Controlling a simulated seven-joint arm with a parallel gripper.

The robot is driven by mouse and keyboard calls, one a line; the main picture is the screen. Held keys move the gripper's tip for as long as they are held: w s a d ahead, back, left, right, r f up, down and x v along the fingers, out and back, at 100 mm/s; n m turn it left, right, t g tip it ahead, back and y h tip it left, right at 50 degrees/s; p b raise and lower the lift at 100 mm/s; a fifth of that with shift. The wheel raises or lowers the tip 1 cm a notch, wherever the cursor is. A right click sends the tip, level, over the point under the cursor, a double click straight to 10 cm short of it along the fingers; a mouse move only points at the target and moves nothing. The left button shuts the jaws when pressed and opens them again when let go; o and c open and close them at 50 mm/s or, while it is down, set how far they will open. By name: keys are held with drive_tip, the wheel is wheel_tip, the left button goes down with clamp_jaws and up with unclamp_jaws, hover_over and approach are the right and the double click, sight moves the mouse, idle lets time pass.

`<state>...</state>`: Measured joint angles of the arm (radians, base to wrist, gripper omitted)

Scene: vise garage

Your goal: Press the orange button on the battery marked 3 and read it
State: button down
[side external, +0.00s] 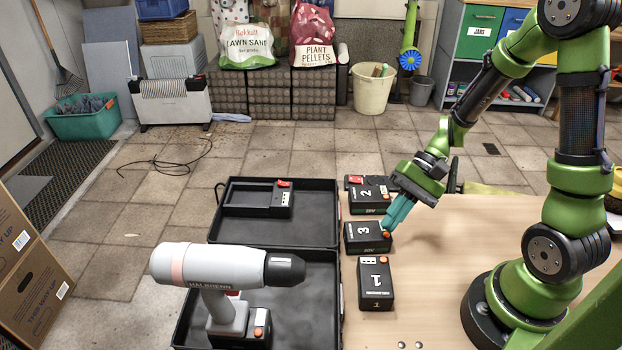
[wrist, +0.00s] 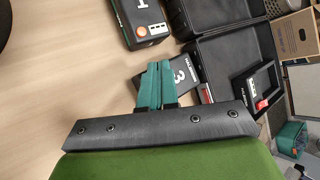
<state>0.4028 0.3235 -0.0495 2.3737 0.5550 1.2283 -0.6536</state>
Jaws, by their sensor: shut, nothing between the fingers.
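The battery marked 3 (side external: 366,237) is a black block lying on the wooden table by the open case, between batteries 2 and 1. Its orange button is at its right end in the side view, mostly hidden by my fingertips. My gripper (side external: 387,231) is shut and empty, its teal fingers pointing down at that end, at or just above the button. I cannot tell whether they touch it. In the wrist view, my shut fingers (wrist: 157,68) cover part of battery 3 (wrist: 184,75), and its button is hidden. No lit reading on it can be made out.
Battery 1 (side external: 375,284) lies nearer the camera and battery 2 (side external: 372,199) farther back, both close to battery 3. The table (side external: 450,230) is clear to the right.

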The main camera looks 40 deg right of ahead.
drive_tip(key=shift+f, duration=0.1)
drive_tip(key=shift+f, duration=0.35)
drive_tip(key=shift+f, duration=0.4)
idle(0.6)
drive_tip(key=shift+r, duration=0.85)
drive_tip(key=shift+r, duration=0.1)
drive_tip(key=shift+r, duration=2.4)
